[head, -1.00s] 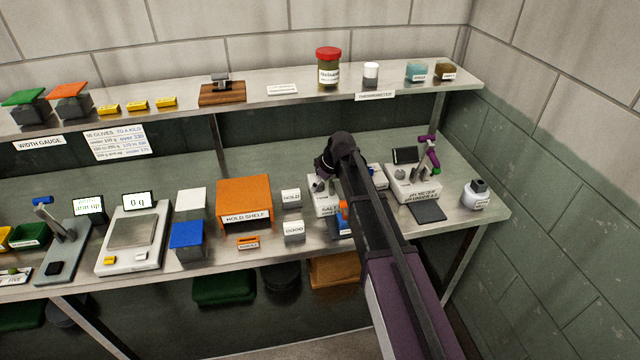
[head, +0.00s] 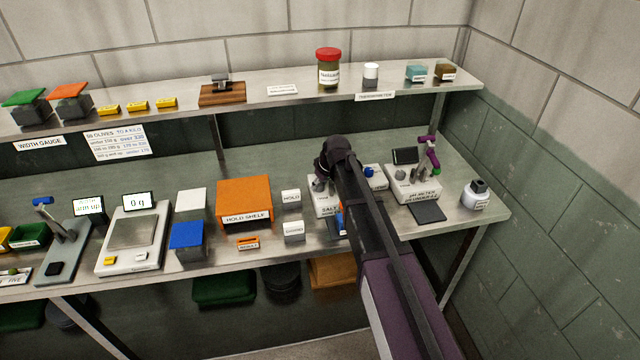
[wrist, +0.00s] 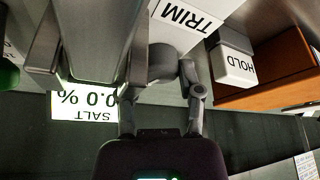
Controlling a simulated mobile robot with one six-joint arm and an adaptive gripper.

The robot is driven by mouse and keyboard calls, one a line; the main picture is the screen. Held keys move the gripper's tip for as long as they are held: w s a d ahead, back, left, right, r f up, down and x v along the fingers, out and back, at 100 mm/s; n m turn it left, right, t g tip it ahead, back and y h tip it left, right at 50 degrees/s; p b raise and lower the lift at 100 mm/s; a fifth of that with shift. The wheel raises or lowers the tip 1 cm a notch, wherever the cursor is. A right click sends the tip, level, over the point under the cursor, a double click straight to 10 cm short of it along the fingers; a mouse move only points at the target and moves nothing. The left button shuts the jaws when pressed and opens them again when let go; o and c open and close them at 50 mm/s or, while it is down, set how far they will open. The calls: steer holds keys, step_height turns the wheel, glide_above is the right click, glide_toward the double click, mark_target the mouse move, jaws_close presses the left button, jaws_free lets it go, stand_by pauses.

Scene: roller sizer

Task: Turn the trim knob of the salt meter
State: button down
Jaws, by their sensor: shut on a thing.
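The salt meter (head: 325,208) is a white box on the bench, right of the hold shelf, partly covered by my arm in the head view. Its display (wrist: 84,105) reads SALT 0.0 % and appears upside down in the wrist view. The TRIM label (wrist: 186,17) is on its white face. My gripper (head: 320,178) is down at the meter and shut on the trim knob (wrist: 163,62), a grey round part close to the TRIM label. The fingers hide much of the knob.
The pH meter (head: 412,184), with a purple-topped stand, is close on the right, and a white bottle (head: 476,194) stands beyond it. White HOLD (head: 291,196) and lower (head: 294,231) blocks and the orange hold shelf (head: 243,190) are on the left. The upper shelf (head: 310,92) runs behind.

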steer(key=shift+m+h, duration=0.4)
steer(key=shift+m, duration=0.6)
steer(key=shift+c, duration=1.3)
jaws_free()
steer(key=shift+n+y, duration=0.3)
steer(key=shift+n, duration=0.3)
